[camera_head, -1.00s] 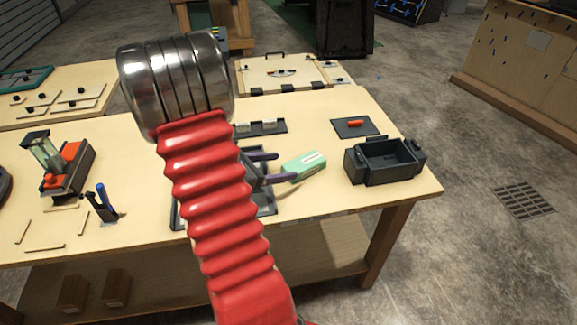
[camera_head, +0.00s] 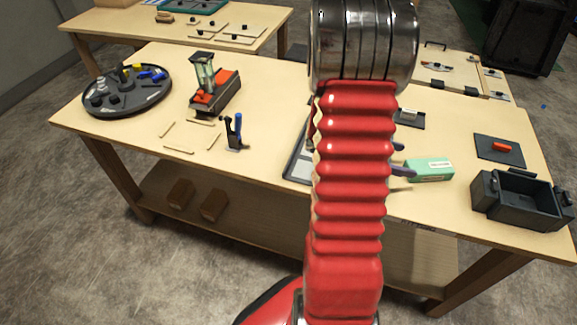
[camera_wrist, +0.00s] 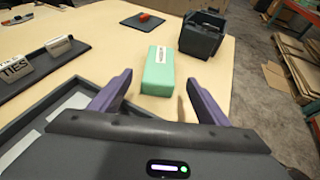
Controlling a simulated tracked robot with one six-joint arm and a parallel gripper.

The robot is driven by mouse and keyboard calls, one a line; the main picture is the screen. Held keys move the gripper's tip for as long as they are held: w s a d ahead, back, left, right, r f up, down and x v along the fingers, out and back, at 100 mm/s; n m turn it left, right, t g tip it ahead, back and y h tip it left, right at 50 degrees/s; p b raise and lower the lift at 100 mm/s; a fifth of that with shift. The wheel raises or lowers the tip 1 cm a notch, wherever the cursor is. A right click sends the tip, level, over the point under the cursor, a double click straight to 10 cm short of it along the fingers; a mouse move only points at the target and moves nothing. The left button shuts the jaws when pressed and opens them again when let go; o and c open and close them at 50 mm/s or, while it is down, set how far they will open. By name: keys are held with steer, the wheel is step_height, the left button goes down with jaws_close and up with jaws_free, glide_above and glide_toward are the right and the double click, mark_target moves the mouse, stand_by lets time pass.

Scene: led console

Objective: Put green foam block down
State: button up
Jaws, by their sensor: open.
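The green foam block (camera_head: 430,169), with a white label on top, lies on the wooden table right of my arm. In the wrist view the green foam block (camera_wrist: 158,72) lies flat on the tabletop, just ahead of and between my fingertips. My gripper (camera_wrist: 160,78) is open, with a purple finger to each side and a gap between each finger and the block. In the head view my red arm hides most of the gripper; only the purple finger ends (camera_head: 400,160) show beside the block's left end.
A dark open bin (camera_head: 525,198) stands right of the block. A dark pad with a red piece (camera_head: 499,149) lies behind it. A grey tray (camera_wrist: 40,135) lies under my gripper's left side. A blue-handled tool stand (camera_head: 235,133) is left of my arm.

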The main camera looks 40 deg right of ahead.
steer(key=shift+w+a+r, duration=0.15)
steer(key=shift+a+r, duration=0.05)
steer(key=shift+a, duration=0.05)
steer(key=w+a+r+m+t+y, duration=0.3)
steer(key=a+r+t, duration=0.1)
steer(key=a, duration=1.1)
steer(key=w+a+r+m+t+y, duration=0.3)
steer(key=a+r+m+t+y, duration=0.1)
steer(key=a, duration=1.2)
steer(key=w+a+r+m+t+y, duration=0.3)
steer(key=a+r, duration=0.4)
steer(key=a, duration=0.8)
steer(key=w+t, duration=0.1)
steer(key=t, duration=0.1)
steer(key=shift+a+m+t+y, duration=0.3)
steer(key=shift+a+t+y, duration=0.1)
steer(key=shift+o, duration=0.3)
steer(key=shift+w+d+r, duration=0.1)
